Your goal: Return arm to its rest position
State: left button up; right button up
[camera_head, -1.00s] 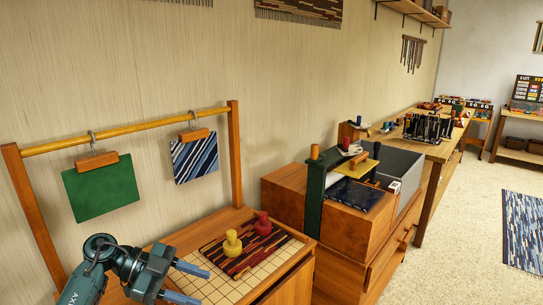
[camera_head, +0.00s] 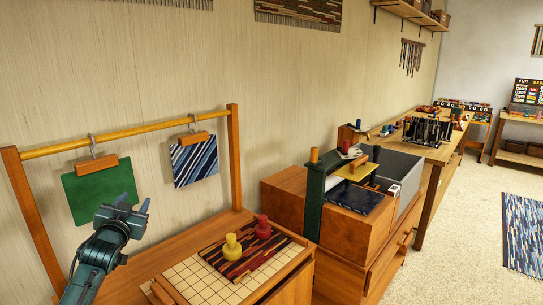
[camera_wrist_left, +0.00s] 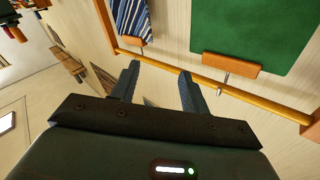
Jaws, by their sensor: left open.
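My left gripper (camera_head: 134,205) is raised in front of the hanging rack, at the lower left of the head view. It is open, with nothing between its fingers. In the left wrist view the two fingers (camera_wrist_left: 158,82) stand apart, with the rack's wooden rail (camera_wrist_left: 185,75) behind them. In the head view a green cloth (camera_head: 100,191) hangs from the rail behind the gripper, partly covered by it. My right gripper is not in view.
A blue striped cloth (camera_head: 195,161) hangs on the rack's right side. Below, a dark striped mat (camera_head: 226,262) lies on a gridded board (camera_head: 190,283) with a yellow knob (camera_head: 232,247) and a red knob (camera_head: 263,227) on it. A dark green post (camera_head: 314,205) stands further right.

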pick_arm(q)
jog(key=s+d+f+g+h, duration=0.1)
jog(key=s+d+f+g, duration=0.1)
jog(key=s+d+f, duration=0.35)
jog(key=s+d+f+m+g+h, duration=0.1)
jog(key=s+d+f, duration=0.2)
jog(key=s+f, duration=0.5)
jog(key=s+d+f+g+h, duration=0.15)
jog(key=s+d+f, duration=0.25)
jog(key=f, duration=0.5)
jog(key=s+d+f+g, duration=0.1)
jog(key=s+d+f, duration=0.1)
jog(key=s, duration=0.5)
jog(key=s+d+f+g+h, duration=0.1)
jog(key=s+d+f, duration=0.1)
jog(key=s, duration=0.5)
jog(key=s+d+f+g+h, duration=0.1)
jog(key=s+d, duration=0.3)
jog(key=s, duration=0.4)
jog(key=shift+d+f+n, duration=0.35)
jog(key=shift+f+n, duration=0.05)
jog(key=shift+f, duration=0.15)
jog(key=shift+s, duration=0.1)
